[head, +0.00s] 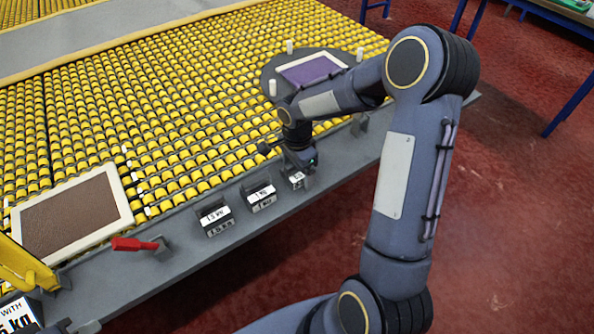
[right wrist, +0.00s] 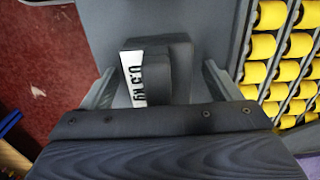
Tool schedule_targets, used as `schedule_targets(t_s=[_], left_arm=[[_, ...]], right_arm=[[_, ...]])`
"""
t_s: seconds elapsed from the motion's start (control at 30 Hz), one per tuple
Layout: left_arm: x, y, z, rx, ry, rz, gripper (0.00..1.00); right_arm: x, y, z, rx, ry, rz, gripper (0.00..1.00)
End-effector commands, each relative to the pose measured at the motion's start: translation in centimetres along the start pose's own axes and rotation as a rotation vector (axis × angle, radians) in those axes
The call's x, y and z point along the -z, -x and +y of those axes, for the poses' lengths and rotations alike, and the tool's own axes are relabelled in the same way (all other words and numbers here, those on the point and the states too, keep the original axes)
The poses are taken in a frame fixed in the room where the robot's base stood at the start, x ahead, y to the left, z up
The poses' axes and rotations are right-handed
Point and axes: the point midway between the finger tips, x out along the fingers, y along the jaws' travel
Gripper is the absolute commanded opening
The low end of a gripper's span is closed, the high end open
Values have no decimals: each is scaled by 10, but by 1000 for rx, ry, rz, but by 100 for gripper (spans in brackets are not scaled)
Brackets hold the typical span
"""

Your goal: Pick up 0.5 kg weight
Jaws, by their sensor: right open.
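The 0.5 kg weight (head: 297,180) is a small dark block with a white label, on the grey ledge at the right end of a row of weights. In the right wrist view the 0.5 kg weight (right wrist: 137,80) lies between the two fingers, with a gap on each side. My right gripper (head: 299,163) is directly above it in the head view and partly hides it. In the right wrist view my right gripper (right wrist: 160,68) is open, with no finger seen touching the weight. My left gripper is not in view.
The 1 kg weight (head: 262,198) and 1.5 kg weight (head: 216,217) stand left of it on the ledge (head: 190,255). Yellow rollers (head: 150,110) lie behind, carrying a framed brown mat (head: 128,196) and a round dark plate (head: 268,75).

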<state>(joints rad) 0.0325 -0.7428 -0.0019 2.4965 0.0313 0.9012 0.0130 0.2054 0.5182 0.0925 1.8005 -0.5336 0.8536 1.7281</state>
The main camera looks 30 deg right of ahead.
Motion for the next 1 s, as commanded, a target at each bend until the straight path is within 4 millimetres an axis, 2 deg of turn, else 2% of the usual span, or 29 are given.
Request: schedule_targets(t_s=[0.2, 0.23, 0.7, 1.0], left_arm=[[0, 0, 0, 0, 0, 0, 0], [0, 0, 0, 0, 0, 0, 0], [0, 0, 0, 0, 0, 0, 0], [0, 0, 0, 0, 0, 0, 0]], right_arm=[[0, -1, 0, 1, 0, 0, 84], [0, -1, 0, 1, 0, 0, 81], [0, -1, 0, 1, 0, 0, 20], [0, 2, -1, 3, 0, 0, 19]])
